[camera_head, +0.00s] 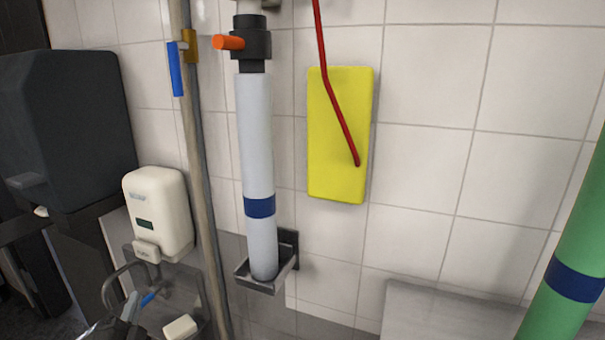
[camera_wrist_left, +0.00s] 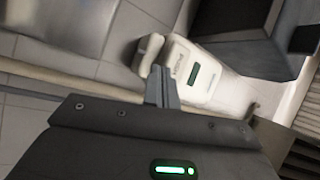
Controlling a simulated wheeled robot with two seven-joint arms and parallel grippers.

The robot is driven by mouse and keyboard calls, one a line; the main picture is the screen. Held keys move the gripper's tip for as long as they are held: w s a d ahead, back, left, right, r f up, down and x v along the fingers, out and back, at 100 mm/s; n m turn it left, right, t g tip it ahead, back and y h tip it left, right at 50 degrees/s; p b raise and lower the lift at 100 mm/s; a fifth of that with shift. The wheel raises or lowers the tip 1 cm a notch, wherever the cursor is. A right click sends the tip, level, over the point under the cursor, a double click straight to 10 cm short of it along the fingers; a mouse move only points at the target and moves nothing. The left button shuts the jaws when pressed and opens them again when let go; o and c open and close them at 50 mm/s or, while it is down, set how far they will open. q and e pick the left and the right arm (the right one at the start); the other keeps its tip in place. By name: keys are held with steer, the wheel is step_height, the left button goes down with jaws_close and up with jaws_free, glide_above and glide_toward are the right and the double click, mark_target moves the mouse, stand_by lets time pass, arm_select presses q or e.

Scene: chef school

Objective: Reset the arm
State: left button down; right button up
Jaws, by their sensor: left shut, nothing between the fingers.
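My left gripper (camera_head: 130,308) shows small at the bottom left of the head view, in front of the sink area and below the white soap dispenser (camera_head: 158,210). In the left wrist view its two fingers (camera_wrist_left: 161,84) are together with nothing between them. Behind the fingertips in that view is the white dispenser (camera_wrist_left: 200,72); I cannot tell the exact gap. My right gripper is not in view.
A dark wall dispenser (camera_head: 65,130) is at the left. A wooden pole (camera_head: 195,150) and a pale tube (camera_head: 256,140) in a metal holder (camera_head: 262,286) stand along the tiled wall. A yellow board (camera_head: 338,150) hangs behind a red rod (camera_head: 328,78). A green tube (camera_head: 575,240) is at right.

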arm_select(q)
steer(key=s+d+f+n+g+h, duration=0.25)
steer(key=s+d+f+g, duration=0.2)
steer(key=f, duration=0.35)
steer(key=s+d+f+n+g+h, duration=0.2)
steer(key=s+d+f+n+g, duration=0.15)
steer(key=s+d+f, duration=0.3)
steer(key=s+d+f+n+g, duration=0.1)
steer(key=s+d+f+g, duration=0.15)
steer(key=s, duration=0.35)
steer(key=s+d+f+n+g+h, duration=0.1)
steer(key=s+d+f+g, duration=0.15)
steer(key=s, duration=0.25)
steer(key=s+d+f+n+g, duration=0.1)
steer(key=s+d+f+g, duration=0.1)
steer(key=s+g, duration=0.3)
steer(key=s+f+b, duration=0.3)
steer(key=f+b, duration=0.1)
steer(key=f, duration=2.7)
steer(key=s+a+f+g+b, duration=0.1)
steer(key=s+a+f+b, duration=0.1)
steer(key=s+f, duration=1.3)
step_height(320, 180, down, 2)
steer(key=shift+s+a+f+b, duration=0.1)
steer(key=shift+s+a+b, duration=0.25)
steer(key=shift+a, duration=0.2)
steer(key=shift+s, duration=0.15)
